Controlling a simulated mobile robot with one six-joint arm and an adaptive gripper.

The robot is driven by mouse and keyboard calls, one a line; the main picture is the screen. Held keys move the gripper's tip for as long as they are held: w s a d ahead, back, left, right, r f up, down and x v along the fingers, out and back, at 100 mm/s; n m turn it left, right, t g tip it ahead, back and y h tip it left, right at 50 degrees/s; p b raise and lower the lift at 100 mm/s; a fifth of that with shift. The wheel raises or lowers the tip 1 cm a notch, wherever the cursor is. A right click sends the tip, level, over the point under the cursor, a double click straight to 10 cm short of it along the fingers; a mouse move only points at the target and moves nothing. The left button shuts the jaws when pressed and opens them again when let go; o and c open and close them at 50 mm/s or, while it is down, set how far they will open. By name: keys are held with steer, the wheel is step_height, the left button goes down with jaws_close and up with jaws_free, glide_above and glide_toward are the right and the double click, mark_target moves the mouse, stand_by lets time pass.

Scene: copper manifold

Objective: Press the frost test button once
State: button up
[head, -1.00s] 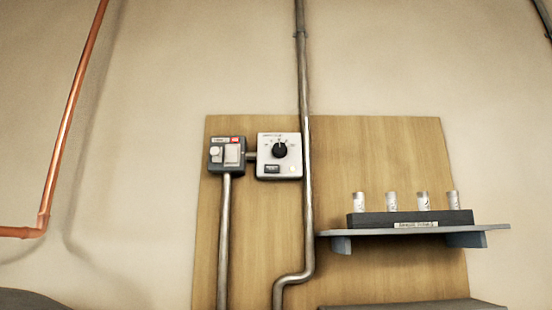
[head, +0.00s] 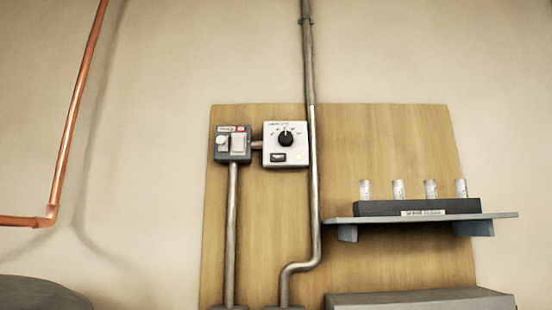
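A white control box (head: 286,145) is fixed to the wooden wall board. It has a black round dial (head: 286,138), a small dark rectangle (head: 279,157) at its lower left and a pale round spot (head: 298,157) at its lower right. The lettering is too small to read, so I cannot tell which part is the frost test button. A dark grey switch box (head: 233,144) sits just to its left, with a pale knob, a light rocker plate and a red label. My gripper is not in view.
A grey shelf (head: 340,222) at the right bears a dark rack (head: 380,208) with several pale tubes. A vertical grey pipe (head: 315,180) passes just right of the control box. A copper pipe (head: 75,110) runs down the left wall. A grey surface (head: 420,301) shows at lower right.

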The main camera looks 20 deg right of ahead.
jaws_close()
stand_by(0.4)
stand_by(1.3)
